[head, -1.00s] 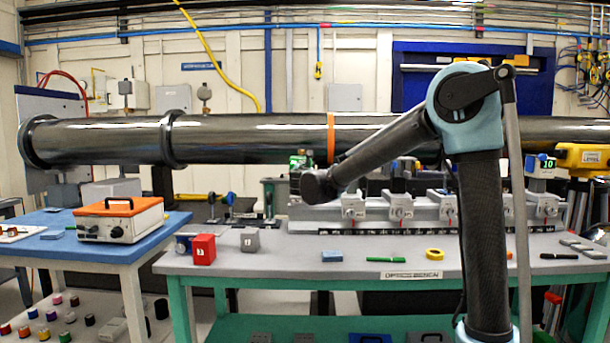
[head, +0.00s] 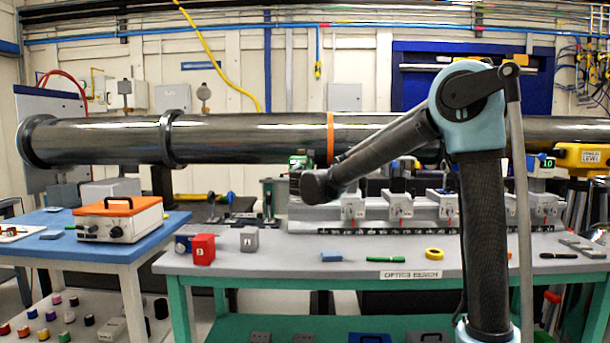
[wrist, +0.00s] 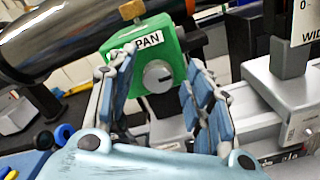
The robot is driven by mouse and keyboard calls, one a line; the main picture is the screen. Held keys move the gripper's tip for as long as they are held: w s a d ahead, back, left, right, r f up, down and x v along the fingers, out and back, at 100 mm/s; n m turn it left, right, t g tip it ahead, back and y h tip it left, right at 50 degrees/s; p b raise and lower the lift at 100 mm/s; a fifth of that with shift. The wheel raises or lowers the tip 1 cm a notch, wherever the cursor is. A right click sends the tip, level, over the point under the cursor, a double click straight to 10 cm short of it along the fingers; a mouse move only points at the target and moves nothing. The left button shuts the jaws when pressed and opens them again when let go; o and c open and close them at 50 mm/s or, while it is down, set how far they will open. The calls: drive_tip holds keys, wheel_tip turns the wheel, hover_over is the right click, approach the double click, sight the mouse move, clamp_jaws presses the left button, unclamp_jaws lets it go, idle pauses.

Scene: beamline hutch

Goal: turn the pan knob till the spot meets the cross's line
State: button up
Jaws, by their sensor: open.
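The pan knob (wrist: 158,76) is a round grey dial with a dark slot mark, on the front of a green block labelled PAN (wrist: 180,40) in the wrist view. My gripper (wrist: 158,88) is open, with its blue-padded fingers on the left and right of the knob, and nothing is held. I cannot tell whether the pads touch the knob. In the head view the green block (head: 299,162) shows only in part behind my arm, and the gripper is hidden there. I cannot make out the spot or the cross in either view.
A dark beam pipe (head: 250,138) runs above the optics bench (head: 300,258). A rail with several grey carriages (head: 400,206) stands to the right of the green block. A red block (head: 203,249) and a grey block (head: 250,240) stand on the bench's left part.

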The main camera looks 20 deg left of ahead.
drive_tip(key=v, duration=1.1)
drive_tip(key=shift+s+d, duration=0.1)
drive_tip(key=d+f+m+g+h, duration=0.2)
drive_tip(key=d+f+m, duration=0.15)
drive_tip(key=d, duration=0.65)
drive_tip(key=d+f+m+g+h, duration=0.1)
drive_tip(key=d+f+m+h, duration=0.3)
drive_tip(key=d, duration=0.6)
drive_tip(key=d+f+m+g+h, duration=0.15)
drive_tip(key=d+m, duration=0.35)
drive_tip(key=d, duration=0.5)
drive_tip(key=s+d+f+m+g, duration=0.2)
drive_tip(key=s+d+f+m, duration=0.2)
drive_tip(key=d, duration=0.3)
drive_tip(key=s+d+f+m+g, duration=0.3)
drive_tip(key=s+d+f, duration=0.15)
drive_tip(key=d, duration=0.25)
drive_tip(key=s+d+f+m+g+y, duration=0.1)
drive_tip(key=s+d+f+m+g, duration=0.1)
drive_tip(key=s+f+m, duration=0.4)
drive_tip(key=s+d+f+m+g+y, duration=0.2)
drive_tip(key=s+f+m+g, duration=0.2)
drive_tip(key=s+f, duration=0.5)
drive_tip(key=s+m, duration=0.2)
drive_tip(key=s, duration=0.5)
drive_tip(key=shift+s+f, duration=0.2)
drive_tip(key=shift+f, duration=0.15)
drive_tip(key=shift+y, duration=0.25)
